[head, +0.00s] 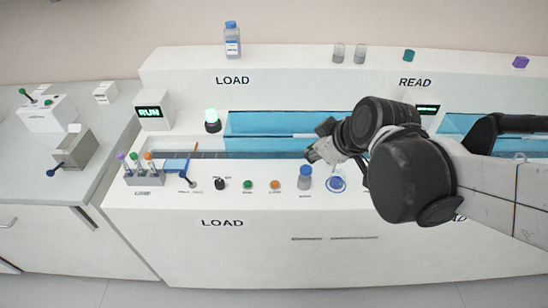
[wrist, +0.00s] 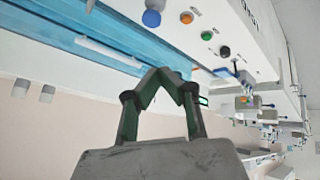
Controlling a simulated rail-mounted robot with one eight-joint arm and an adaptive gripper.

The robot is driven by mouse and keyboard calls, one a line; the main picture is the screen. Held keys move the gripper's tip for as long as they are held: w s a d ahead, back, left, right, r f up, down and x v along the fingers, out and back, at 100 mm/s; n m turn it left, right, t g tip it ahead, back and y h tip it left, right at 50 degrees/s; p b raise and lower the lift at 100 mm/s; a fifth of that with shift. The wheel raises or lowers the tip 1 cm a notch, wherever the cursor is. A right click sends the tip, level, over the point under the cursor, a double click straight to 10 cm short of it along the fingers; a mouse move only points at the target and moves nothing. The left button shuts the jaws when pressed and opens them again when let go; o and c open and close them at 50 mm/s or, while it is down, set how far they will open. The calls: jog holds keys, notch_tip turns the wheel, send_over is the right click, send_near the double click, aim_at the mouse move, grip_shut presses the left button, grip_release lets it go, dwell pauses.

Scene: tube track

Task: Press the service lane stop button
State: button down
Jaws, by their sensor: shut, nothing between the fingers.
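A row of controls sits on the white front ledge: a black knob (head: 220,184), a green button (head: 248,184) and an orange button (head: 275,184). Their small labels are too small to read, so I cannot tell which, if any, is the service lane stop button. In the wrist view the orange button (wrist: 186,17), green button (wrist: 206,35) and black knob (wrist: 225,52) show at the top. My gripper (head: 314,155) is shut and empty, above and to the right of these buttons, touching none. Its fingers (wrist: 165,75) also show in the wrist view.
A blue-capped bottle (head: 305,179) and a round blue-ringed item (head: 336,184) stand just below my gripper. A tube rack (head: 145,178) is at the left. A blue track channel (head: 265,125) runs behind the ledge.

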aim_at(276, 184)
jog(key=w+a+f+n+y, duration=0.2)
jog(key=w+a+f+n, duration=0.3)
jog(key=a+f+n, duration=0.1)
jog(key=shift+w+a+n+y, duration=0.35)
jog(key=shift+a+n, duration=0.25)
jog(key=shift+a, duration=0.45)
jog(key=shift+f+b, duration=0.1)
jog(key=shift+b, duration=0.25)
notch_tip(276, 184, down, 9)
jog(key=b, duration=0.7)
jog(key=shift+r, duration=0.2)
jog(key=shift+f, duration=0.1)
jog(key=shift+f+b, duration=0.35)
jog(key=shift+b, duration=0.15)
